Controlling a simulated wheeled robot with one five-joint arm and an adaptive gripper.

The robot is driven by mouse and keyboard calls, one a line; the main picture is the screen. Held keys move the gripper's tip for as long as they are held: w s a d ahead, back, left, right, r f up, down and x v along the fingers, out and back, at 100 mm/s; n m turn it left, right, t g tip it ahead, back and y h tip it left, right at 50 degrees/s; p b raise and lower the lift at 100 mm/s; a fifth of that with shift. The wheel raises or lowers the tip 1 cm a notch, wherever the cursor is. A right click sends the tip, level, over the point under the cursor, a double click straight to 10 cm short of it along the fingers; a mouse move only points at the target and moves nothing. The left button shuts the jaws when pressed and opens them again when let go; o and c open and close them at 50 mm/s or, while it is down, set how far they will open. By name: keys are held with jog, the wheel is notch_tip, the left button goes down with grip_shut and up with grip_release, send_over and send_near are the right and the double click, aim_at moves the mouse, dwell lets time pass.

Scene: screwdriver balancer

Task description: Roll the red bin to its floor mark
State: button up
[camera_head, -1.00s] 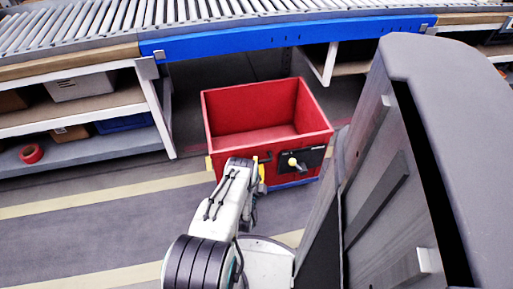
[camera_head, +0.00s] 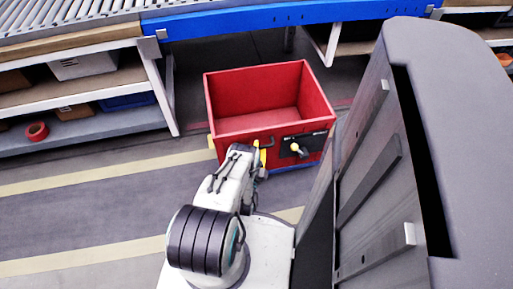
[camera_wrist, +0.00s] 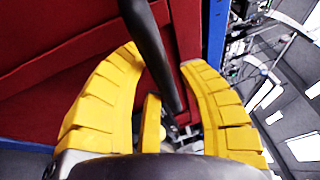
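The red bin (camera_head: 235,125) stands on the floor in front of the gap under the conveyor. A black panel with a yellow-tipped knob (camera_head: 297,149) is on its near side. My gripper (camera_head: 258,158) is at the bin's near side, left of the knob. In the wrist view, its yellow fingers (camera_wrist: 162,60) lie on either side of a black bar (camera_wrist: 158,55) in front of the red wall. They look open, with some space beside the bar; firm contact is not visible. A thin reddish line (camera_head: 343,103) shows on the floor beside the bin; most of any mark is hidden.
A roller conveyor with a blue rail (camera_head: 245,24) crosses the back. A shelf unit (camera_head: 85,128) stands left of the gap. Yellow floor stripes (camera_head: 80,178) cross the clear floor at left. My own body fills the right side.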

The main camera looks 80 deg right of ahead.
jog(key=shift+o, duration=1.2)
jog(key=shift+o, duration=0.2)
jog(key=shift+s, duration=0.1)
